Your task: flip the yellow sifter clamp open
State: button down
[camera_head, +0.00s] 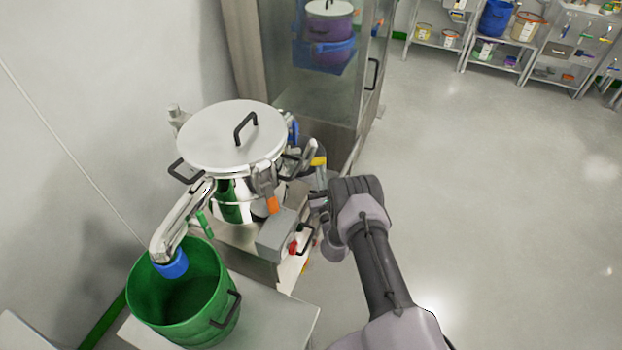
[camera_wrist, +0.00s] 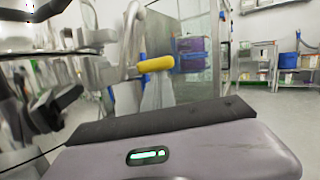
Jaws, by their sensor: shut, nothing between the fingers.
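The yellow sifter clamp handle (camera_head: 318,161) sits on the right side of the steel sifter (camera_head: 232,140), partly behind other metal parts. In the wrist view the yellow handle (camera_wrist: 156,64) lies nearly level on a metal lever, above and beyond my gripper's housing. My gripper (camera_head: 318,201) is to the right of the sifter, nearer the camera than the yellow handle, and apart from it. Its fingers are shut and empty; their tips are small and hard to make out.
An orange-handled clamp (camera_head: 272,204) and a grey control box (camera_head: 277,236) are left of my gripper. A green bin (camera_head: 182,300) stands below the sifter spout. A glass-fronted cabinet (camera_head: 320,95) stands behind. The floor (camera_head: 480,190) at right is clear.

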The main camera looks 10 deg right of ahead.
jog(key=r+n, duration=0.1)
jog(key=n+y, duration=0.1)
jog(key=n, duration=0.1)
jog(key=shift+d+r, duration=0.3)
jog(key=shift+r, duration=0.3)
jog(key=shift+r, duration=0.15)
